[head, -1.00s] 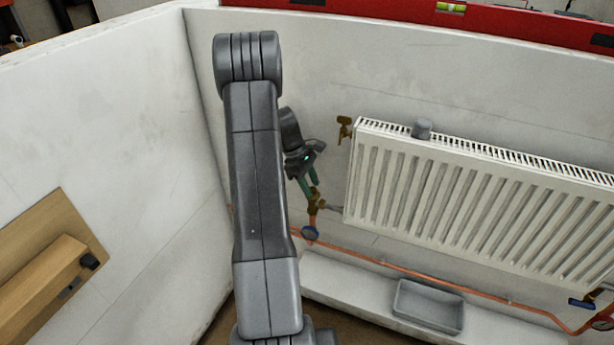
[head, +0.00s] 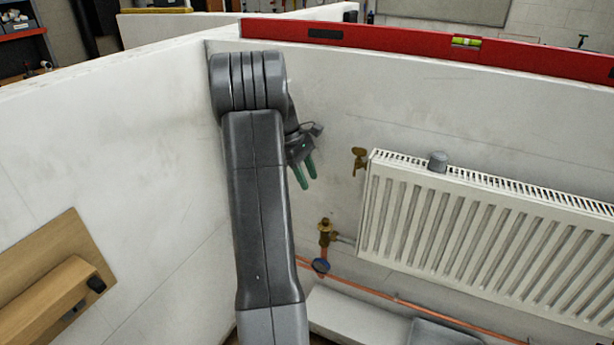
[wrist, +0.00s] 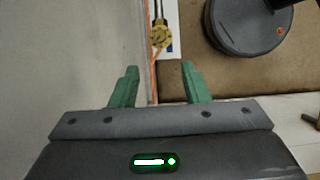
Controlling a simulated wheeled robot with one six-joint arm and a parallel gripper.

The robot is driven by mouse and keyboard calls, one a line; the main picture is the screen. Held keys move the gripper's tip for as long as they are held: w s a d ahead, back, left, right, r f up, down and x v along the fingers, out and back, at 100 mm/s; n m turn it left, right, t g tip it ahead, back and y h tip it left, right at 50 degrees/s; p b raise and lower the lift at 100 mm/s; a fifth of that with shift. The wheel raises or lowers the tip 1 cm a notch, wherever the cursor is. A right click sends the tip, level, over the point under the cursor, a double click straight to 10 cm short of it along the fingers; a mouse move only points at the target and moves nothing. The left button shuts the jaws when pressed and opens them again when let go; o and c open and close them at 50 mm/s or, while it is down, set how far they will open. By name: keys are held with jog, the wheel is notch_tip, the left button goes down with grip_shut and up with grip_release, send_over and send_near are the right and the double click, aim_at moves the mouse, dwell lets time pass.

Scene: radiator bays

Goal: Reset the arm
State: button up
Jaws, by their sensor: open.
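My gripper (head: 304,174) is open and empty, with two green fingers pointing down. It hangs in the air in front of the white wall, left of the radiator (head: 480,235) and above the brass valve (head: 326,232). In the wrist view my gripper (wrist: 155,88) has its fingers spread with nothing between them. The brass valve (wrist: 159,37) shows there beyond the fingertips, apart from them. My arm partly hides the wall corner in the head view.
A grey tray (head: 440,333) sits on the ledge below the radiator. A wooden shelf (head: 50,275) is on the left wall. A red spirit level (head: 420,48) lies along the wall top.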

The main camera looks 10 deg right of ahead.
aim_at(325, 220)
jog(key=p+x, duration=0.1)
jog(key=x, duration=1.3)
jog(key=shift+p, duration=0.3)
jog(key=shift+r, duration=0.1)
